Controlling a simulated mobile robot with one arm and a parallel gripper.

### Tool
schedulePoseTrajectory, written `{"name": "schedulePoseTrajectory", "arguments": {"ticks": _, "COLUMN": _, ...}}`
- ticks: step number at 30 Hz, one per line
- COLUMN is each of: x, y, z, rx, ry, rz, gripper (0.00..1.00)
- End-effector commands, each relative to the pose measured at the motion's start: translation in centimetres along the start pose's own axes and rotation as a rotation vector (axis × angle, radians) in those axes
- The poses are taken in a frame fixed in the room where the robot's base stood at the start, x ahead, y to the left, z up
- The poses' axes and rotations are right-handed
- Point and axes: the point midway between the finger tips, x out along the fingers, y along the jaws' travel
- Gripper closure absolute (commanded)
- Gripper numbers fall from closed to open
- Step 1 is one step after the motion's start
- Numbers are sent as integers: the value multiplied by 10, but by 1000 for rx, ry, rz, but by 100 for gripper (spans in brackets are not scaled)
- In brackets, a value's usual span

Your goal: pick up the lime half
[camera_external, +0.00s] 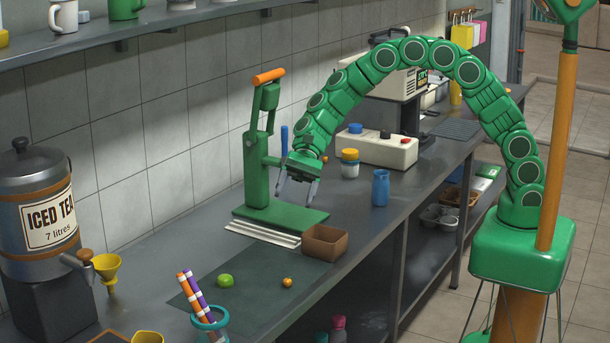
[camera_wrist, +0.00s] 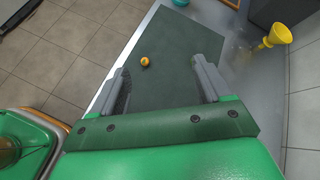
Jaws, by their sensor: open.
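The lime half (camera_external: 225,280), small, round and bright green, lies on the dark green mat (camera_external: 255,262) on the counter; its cut face is hard to make out. I do not see it in the wrist view. My gripper (camera_external: 297,194) is raised in front of the green press, with its grey fingers pointing down, well behind and above the lime half. In the wrist view the two fingers (camera_wrist: 160,70) are spread apart with nothing between them but the mat (camera_wrist: 170,40) far below.
A small orange fruit (camera_external: 287,282) lies on the mat right of the lime half; it shows in the wrist view (camera_wrist: 145,61). A brown box (camera_external: 325,243) and the press (camera_external: 280,215) stand behind the mat. A cup of striped straws (camera_external: 210,320) stands in front. A yellow funnel (camera_external: 106,269) is at left.

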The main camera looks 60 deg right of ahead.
Motion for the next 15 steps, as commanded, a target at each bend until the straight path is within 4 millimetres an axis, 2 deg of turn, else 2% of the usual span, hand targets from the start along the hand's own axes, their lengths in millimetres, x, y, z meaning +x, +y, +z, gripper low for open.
{"name": "schedulePoseTrajectory", "arguments": {"ticks": 6, "x": 43, "y": -28, "z": -24, "rx": 117, "ry": -42, "rz": -53, "gripper": 23}}
{"name": "schedulePoseTrajectory", "arguments": {"ticks": 15, "x": 101, "y": -58, "z": -62, "rx": 284, "ry": -87, "rz": -123, "gripper": 23}}
